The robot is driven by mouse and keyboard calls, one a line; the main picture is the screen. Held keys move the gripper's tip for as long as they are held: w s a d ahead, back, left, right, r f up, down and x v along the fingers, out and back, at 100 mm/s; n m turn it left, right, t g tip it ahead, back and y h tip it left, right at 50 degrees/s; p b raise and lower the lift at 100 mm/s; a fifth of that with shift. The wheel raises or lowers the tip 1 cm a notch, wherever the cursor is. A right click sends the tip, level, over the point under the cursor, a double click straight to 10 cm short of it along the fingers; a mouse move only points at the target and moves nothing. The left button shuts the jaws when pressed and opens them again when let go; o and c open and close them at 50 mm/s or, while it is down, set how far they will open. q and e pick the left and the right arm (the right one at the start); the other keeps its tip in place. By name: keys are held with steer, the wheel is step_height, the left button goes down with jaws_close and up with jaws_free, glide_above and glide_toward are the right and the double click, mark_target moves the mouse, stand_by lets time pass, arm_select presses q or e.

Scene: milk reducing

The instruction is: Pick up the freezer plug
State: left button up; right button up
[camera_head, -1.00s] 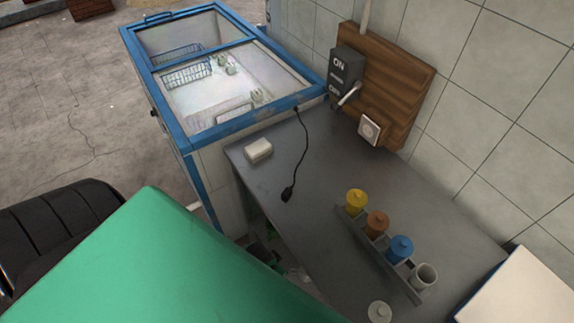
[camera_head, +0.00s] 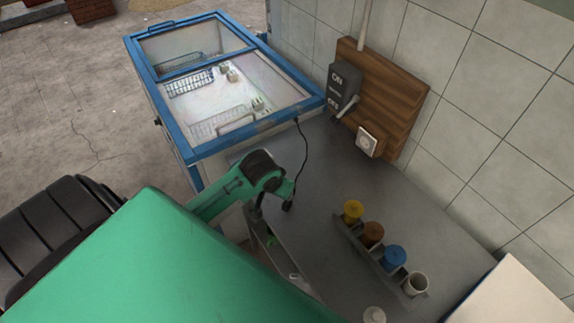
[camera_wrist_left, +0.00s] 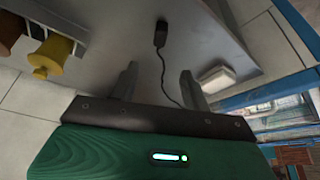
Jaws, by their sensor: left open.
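The freezer plug (camera_head: 287,206) is black and lies on the grey table at the end of its black cord (camera_head: 303,155), which runs to the freezer. In the left wrist view the plug (camera_wrist_left: 160,34) lies beyond the fingertips, roughly in line with the gap between them. My left gripper (camera_wrist_left: 158,72) is open and empty, with the cord passing across the gap. In the head view my left arm (camera_head: 262,170) reaches over the table's left edge, just left of the plug, and its fingers are hard to make out. My right gripper is not in view.
A blue-framed chest freezer (camera_head: 225,85) stands at the back. A wall socket (camera_head: 368,142) and an ON/OFF switch (camera_head: 343,88) sit on a wooden board. A rack of coloured jars (camera_head: 372,235) stands on the right.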

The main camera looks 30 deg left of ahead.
arm_select(q)
steer(key=p, duration=0.2)
glide_above(285, 204)
steer(key=f, duration=0.7)
steer(key=shift+s+f, duration=0.15)
steer(key=shift+s, duration=0.05)
steer(key=shift+w+d+f+p, duration=0.1)
steer(key=shift+w+f+p, duration=0.1)
steer(key=shift+f+p, duration=0.45)
steer(key=x, duration=0.3)
steer(key=shift+s+p, duration=0.15)
steer(key=shift+p, duration=0.25)
steer(key=shift+f, duration=0.45)
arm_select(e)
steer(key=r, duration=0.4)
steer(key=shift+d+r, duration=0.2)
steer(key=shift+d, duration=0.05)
arm_select(q)
jaws_close()
